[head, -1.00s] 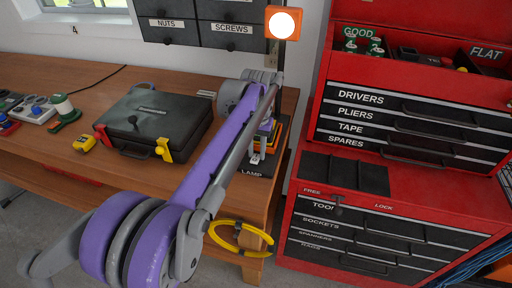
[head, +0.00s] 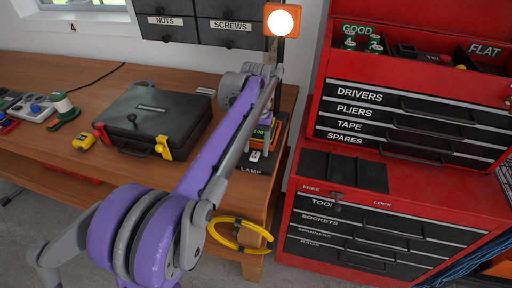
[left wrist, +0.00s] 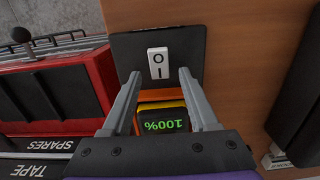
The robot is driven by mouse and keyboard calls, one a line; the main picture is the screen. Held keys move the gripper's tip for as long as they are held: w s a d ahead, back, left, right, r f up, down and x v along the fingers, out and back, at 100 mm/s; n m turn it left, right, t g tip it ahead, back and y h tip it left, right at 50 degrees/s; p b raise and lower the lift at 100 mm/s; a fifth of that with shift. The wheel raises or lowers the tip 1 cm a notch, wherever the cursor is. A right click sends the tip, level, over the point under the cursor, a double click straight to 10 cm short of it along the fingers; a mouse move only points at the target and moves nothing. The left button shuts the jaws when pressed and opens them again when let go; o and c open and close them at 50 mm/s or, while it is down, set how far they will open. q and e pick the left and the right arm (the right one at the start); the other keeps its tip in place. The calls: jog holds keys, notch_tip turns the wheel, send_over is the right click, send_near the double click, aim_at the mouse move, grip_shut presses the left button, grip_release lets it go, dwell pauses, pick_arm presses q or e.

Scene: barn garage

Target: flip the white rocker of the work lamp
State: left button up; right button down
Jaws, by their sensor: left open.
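The work lamp (head: 282,21) is a lit white disc in an orange frame at the top of the head view. Its dark base plate, marked LAMP (head: 251,170), lies on the bench's right end. The white rocker (head: 255,156) sits on this plate. In the left wrist view the rocker (left wrist: 158,62) shows upright with O and I marks. My left gripper (left wrist: 158,74) is open and empty. Its fingertips appear on either side of the rocker's lower end; I cannot tell the height between them. In the head view my left arm hides most of the gripper.
A device with a green 100% display (left wrist: 165,125) lies beside the plate, under my fingers. A red tool chest (head: 405,180) stands to the right. A yellow cable coil (head: 240,235) hangs at the bench front.

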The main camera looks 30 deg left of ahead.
aim_at(257, 153)
pick_arm(q)
notch_tip(257, 153, up, 10)
jog(key=p, duration=0.1)
jog(key=shift+w, duration=0.2)
dwell(0.4)
jog(key=s+d+f+m+t+p, duration=0.1)
jog(key=s+d+f+t, duration=0.1)
jog(key=s+f, duration=0.3)
jog(key=s+d+f+t+p, duration=0.2)
jog(key=s+d+f, duration=0.3)
jog(key=s, duration=0.5)
jog(key=s+d+f+m+t+p, duration=0.1)
jog(key=s+d+f, duration=0.2)
jog(key=s+f, duration=0.2)
jog(key=s, duration=0.2)
jog(key=shift+s+d+m+t, duration=0.3)
jog(key=shift+t, duration=0.1)
